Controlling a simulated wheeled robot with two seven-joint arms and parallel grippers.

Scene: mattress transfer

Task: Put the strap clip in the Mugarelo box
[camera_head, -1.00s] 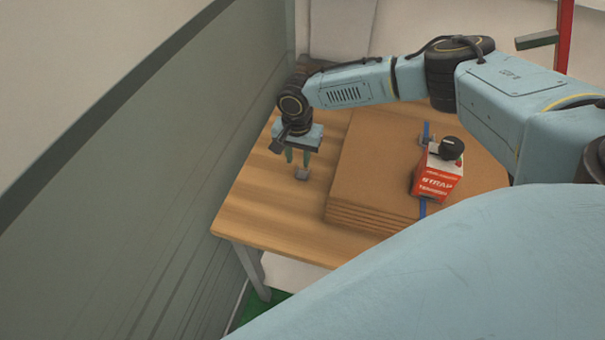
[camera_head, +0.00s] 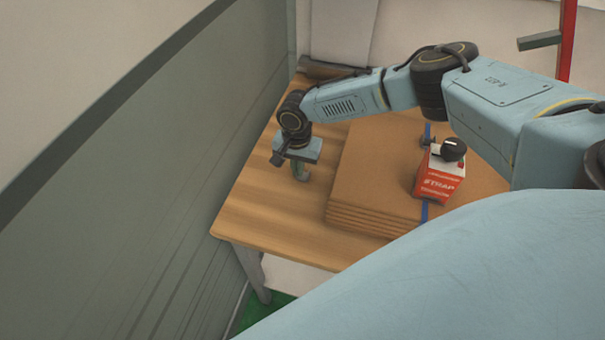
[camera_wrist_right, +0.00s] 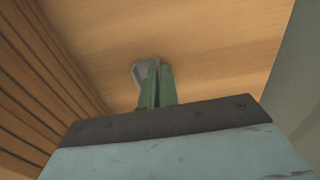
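The strap clip, a small grey piece (camera_wrist_right: 141,74), shows in the right wrist view at the fingertips, partly hidden by them. My right gripper (camera_head: 301,175) is low over the bare left part of the wooden table. Its green fingers (camera_wrist_right: 157,82) are close together in the right wrist view, shut on the clip at table level. In the head view the clip is mostly hidden by the fingers. My left gripper is not in view.
A stack of flat brown cardboard (camera_head: 370,170) lies right of my right gripper on the wooden table (camera_head: 262,215). A red and white strap tension box (camera_head: 437,180) with a black knob stands on it, over a blue strap (camera_head: 424,212). A grey-green wall (camera_head: 150,170) runs along the left.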

